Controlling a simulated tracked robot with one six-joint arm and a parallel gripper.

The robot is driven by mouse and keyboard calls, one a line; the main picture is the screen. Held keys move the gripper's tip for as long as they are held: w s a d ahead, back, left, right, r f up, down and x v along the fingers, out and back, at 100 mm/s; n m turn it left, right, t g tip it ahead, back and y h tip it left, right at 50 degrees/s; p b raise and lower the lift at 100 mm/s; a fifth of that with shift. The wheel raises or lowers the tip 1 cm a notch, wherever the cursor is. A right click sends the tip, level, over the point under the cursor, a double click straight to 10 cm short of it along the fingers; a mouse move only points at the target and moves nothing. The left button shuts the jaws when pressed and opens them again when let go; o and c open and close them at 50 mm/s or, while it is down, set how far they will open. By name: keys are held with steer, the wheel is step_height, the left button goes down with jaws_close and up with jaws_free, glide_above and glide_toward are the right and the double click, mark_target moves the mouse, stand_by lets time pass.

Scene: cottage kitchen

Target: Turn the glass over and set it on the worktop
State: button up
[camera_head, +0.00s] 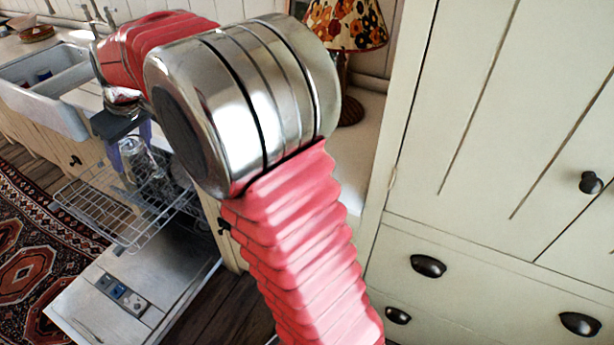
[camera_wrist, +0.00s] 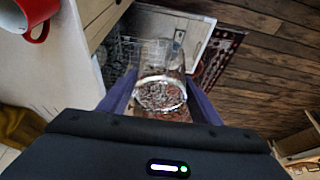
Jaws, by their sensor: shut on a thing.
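The clear glass (camera_head: 138,165) is between the fingers of my gripper (camera_head: 131,143), above the dishwasher rack in the head view. In the wrist view the glass (camera_wrist: 160,82) sits between the two purple-blue fingers (camera_wrist: 160,98), which are shut on its sides. A thick, bright ring, which looks like its base, is at the end nearer the wrist camera. I cannot tell for certain which way up it is. The pale worktop (camera_head: 367,132) shows behind my arm; part of it is hidden.
The dishwasher door (camera_head: 140,285) is open and low, with a wire rack (camera_head: 100,205) pulled out. A white sink (camera_head: 50,85) is at the left. A flowered lamp (camera_head: 346,25) stands on the worktop. A red mug (camera_wrist: 37,17) shows in the wrist view. Tall cupboards (camera_head: 480,130) bound the right.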

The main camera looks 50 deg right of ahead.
steer(key=s+d+r+m+h, duration=0.15)
steer(key=s+d, duration=0.25)
steer(key=d, duration=0.7)
steer(key=s+d+r+m, duration=0.1)
steer(key=s+d+m, duration=0.2)
steer(key=d, duration=0.8)
steer(key=s+d+f, duration=0.2)
steer(key=s+d, duration=1)
steer(key=s, duration=0.4)
steer(key=shift+s+d+f, duration=0.15)
steer(key=shift+s+d, duration=0.05)
steer(key=shift+s, duration=0.15)
step_height(320, 180, down, 6)
steer(key=shift+f, duration=0.15)
steer(key=shift+f, duration=0.1)
steer(key=shift+f, duration=1.75)
